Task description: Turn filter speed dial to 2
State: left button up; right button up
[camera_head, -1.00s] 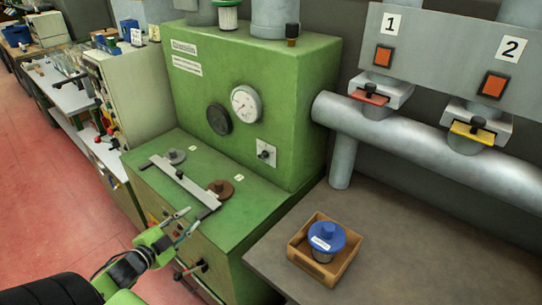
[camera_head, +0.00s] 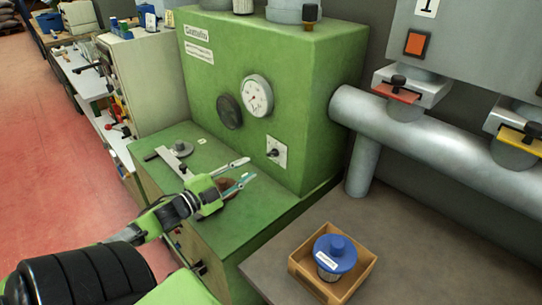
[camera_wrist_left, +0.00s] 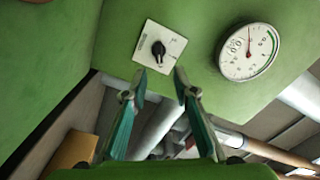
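The filter speed dial is a small black knob (camera_head: 272,153) on a white square plate, on the front of the green machine (camera_head: 290,85). In the left wrist view the knob (camera_wrist_left: 158,48) and its plate lie just beyond the fingertips, slightly left of the gap between them. The plate's markings are too small to read. My left gripper (camera_head: 246,169) is open and empty, its fingers pointing right toward the dial, and apart from it. It also shows in the left wrist view (camera_wrist_left: 160,82) with its fingers spread. My right gripper is not in view.
A round white gauge (camera_head: 257,95) and a dark round disc (camera_head: 229,112) sit above the dial. A wooden box (camera_head: 359,281) holding a blue-lidded jar (camera_head: 335,253) stands on the grey bench. A thick grey pipe (camera_head: 430,138) runs on the right.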

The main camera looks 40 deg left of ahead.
aim_at(270, 156)
pick_arm(q)
jog(key=w, duration=1)
jog(key=shift+w+d+f+p, duration=0.15)
jog(key=shift+w+d+p, duration=0.15)
jog(key=shift+d+p, duration=0.1)
grip_shut()
